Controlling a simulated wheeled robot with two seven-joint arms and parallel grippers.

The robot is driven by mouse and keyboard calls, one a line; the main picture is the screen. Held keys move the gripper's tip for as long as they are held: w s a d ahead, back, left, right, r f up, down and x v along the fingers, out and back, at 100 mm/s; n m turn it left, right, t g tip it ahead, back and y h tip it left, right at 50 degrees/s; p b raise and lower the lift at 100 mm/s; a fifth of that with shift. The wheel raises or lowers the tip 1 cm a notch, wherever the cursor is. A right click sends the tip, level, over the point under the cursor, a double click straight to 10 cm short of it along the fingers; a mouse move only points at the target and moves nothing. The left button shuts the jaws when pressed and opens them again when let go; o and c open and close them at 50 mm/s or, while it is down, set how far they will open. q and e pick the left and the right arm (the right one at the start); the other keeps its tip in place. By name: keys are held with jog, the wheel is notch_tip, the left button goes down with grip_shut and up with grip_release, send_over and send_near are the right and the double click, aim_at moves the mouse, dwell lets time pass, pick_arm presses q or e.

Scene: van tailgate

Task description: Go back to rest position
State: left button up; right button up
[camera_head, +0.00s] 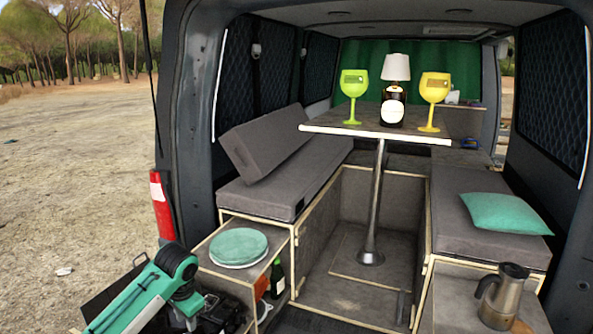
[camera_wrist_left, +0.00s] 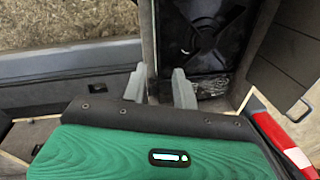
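My left arm comes in at the lower left of the head view, and its gripper (camera_head: 190,319) hangs low beside the plate shelf, partly hidden by the arm. In the left wrist view the two grey fingers of my left gripper (camera_wrist_left: 159,88) stand apart with nothing seen between them. My right arm and gripper do not show in either view.
A stack of green plates (camera_head: 238,247) sits on the shelf near my left arm; a bottle (camera_head: 277,277) stands below. The table (camera_head: 375,134) holds two goblets and a lamp. A moka pot (camera_head: 502,295) stands at lower right. The middle floor is clear.

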pick_arm(q)
jog(key=s+d+f+h, duration=0.1)
jog(key=s+d+f, duration=0.25)
jog(key=s, duration=0.25)
jog(key=s+d+f+t+h, duration=0.1)
jog(key=s+d+f, duration=0.2)
jog(key=s+f, duration=0.3)
jog(key=s+d+f, duration=0.3)
jog(key=s, duration=0.4)
jog(key=s+a+n+t, duration=0.1)
jog(key=s+a+n, duration=0.15)
jog(key=s, duration=0.75)
jog(key=s+a+n, duration=0.2)
jog(key=s+a, duration=0.1)
jog(key=s, duration=0.6)
notch_tip(320, 180, down, 29)
jog(key=g, duration=0.1)
jog(key=s+a+f+g+b, duration=0.1)
jog(key=s+a+f+b, duration=0.1)
jog(key=s+f, duration=1.8)
notch_tip(320, 180, down, 3)
jog(key=shift+a+r+g+y, duration=0.1)
jog(key=shift+a+g+y, duration=0.2)
jog(key=shift+a+y, duration=0.15)
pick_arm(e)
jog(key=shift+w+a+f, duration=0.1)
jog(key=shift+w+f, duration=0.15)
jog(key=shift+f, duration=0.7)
